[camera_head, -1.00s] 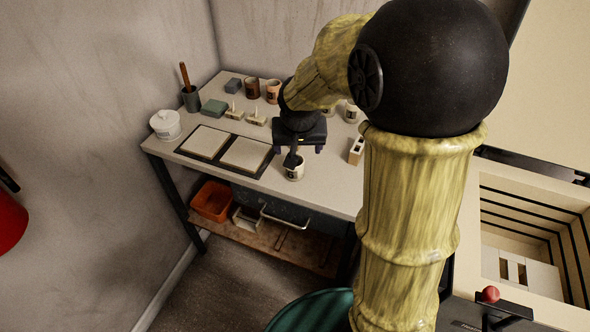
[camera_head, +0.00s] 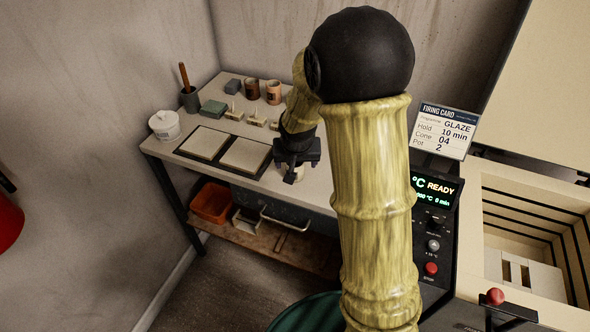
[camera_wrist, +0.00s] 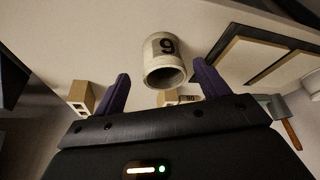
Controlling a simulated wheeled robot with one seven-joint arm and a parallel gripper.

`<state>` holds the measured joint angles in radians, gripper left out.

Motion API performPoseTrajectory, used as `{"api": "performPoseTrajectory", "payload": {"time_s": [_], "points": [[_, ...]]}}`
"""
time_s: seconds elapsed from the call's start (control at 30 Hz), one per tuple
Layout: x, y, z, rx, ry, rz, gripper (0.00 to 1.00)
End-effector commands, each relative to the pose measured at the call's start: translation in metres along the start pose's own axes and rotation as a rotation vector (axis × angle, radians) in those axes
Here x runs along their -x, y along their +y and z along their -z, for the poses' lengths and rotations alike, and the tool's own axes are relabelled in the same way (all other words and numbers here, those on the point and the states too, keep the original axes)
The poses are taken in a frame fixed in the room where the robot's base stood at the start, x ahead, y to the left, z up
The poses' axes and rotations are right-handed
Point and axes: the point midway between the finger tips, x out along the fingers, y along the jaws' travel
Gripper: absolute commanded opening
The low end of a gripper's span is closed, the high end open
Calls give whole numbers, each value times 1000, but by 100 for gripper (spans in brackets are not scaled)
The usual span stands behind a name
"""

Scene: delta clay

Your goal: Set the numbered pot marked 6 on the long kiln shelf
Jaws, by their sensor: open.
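The small pale pot (camera_head: 299,174) stands upright near the front edge of the workbench, mostly hidden by my gripper in the head view. In the wrist view the picture is upside down, and the pot (camera_wrist: 163,62) shows a dark numeral that looks like 9, so it reads 6 the right way up. My gripper (camera_wrist: 161,75) is open, with one purple finger on each side of the pot and gaps visible. In the head view my gripper (camera_head: 292,172) is just over the pot. Pale slabs (camera_head: 541,277) lie inside the open kiln; I cannot tell which is the long shelf.
Two square pale slabs (camera_head: 245,155) lie left of my gripper. Cups (camera_head: 273,92), small blocks and a lidded jar (camera_head: 164,125) stand on the bench. A firing card (camera_head: 443,131) and control panel (camera_head: 432,225) stand between bench and kiln (camera_head: 470,241).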

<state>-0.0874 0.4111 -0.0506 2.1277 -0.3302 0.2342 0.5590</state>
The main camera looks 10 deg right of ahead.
Motion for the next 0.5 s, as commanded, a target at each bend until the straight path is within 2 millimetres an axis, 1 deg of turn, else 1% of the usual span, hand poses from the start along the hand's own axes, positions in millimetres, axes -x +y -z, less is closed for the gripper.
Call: {"api": "performPoseTrajectory", "payload": {"time_s": [0.17, 0.27, 0.33, 0.4, 0.5], "points": [[-17, -2, 5, 1, -2, 0, 74], [-31, -4, 9, 1, -2, 0, 74], [-41, -4, 9, 0, -3, 0, 74], [-48, -4, 8, 1, -3, 1, 74], [-51, -5, 9, 1, -1, 1, 74]]}}
